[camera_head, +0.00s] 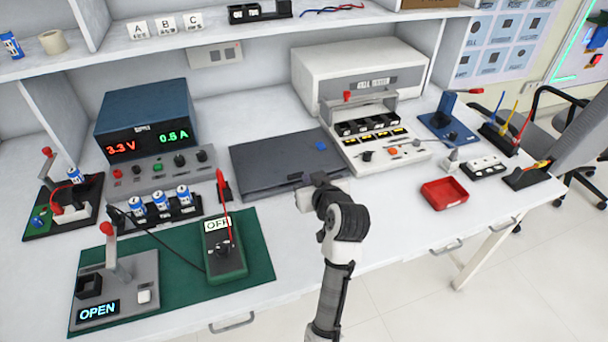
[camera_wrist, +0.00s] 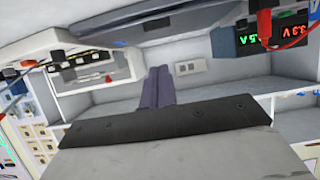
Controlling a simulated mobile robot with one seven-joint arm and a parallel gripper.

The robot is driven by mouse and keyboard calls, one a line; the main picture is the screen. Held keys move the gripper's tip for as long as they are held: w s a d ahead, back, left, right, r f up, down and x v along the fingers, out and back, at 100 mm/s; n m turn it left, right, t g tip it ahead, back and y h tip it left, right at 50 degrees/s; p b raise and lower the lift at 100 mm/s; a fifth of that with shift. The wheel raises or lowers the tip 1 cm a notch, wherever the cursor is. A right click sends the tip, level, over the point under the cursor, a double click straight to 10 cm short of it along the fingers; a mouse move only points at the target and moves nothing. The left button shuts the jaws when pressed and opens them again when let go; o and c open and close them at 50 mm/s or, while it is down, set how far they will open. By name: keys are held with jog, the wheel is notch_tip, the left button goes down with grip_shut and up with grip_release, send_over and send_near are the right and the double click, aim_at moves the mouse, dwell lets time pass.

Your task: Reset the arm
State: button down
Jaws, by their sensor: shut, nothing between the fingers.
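My arm rises from the bottom middle of the head view, and its dark end with my gripper (camera_head: 318,184) is over the front of the bench, by the right part of the closed dark flat case (camera_head: 270,168). The fingers are small and hard to make out there. In the wrist view my gripper (camera_wrist: 157,88) shows two dark purple-grey fingers side by side, shut with nothing between them. The wrist view is strongly tilted, and the fingers stand against the shelf and wall.
A power supply (camera_head: 147,125) reading 3.3 V and 0.5 A stands at left. A green mat (camera_head: 258,262) carries a multimeter (camera_head: 223,248) and an OPEN switch box (camera_head: 118,285). A grey-white test unit (camera_head: 385,150), red tray (camera_head: 444,193) and wire holders stand at right.

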jog(key=shift+v, duration=0.8)
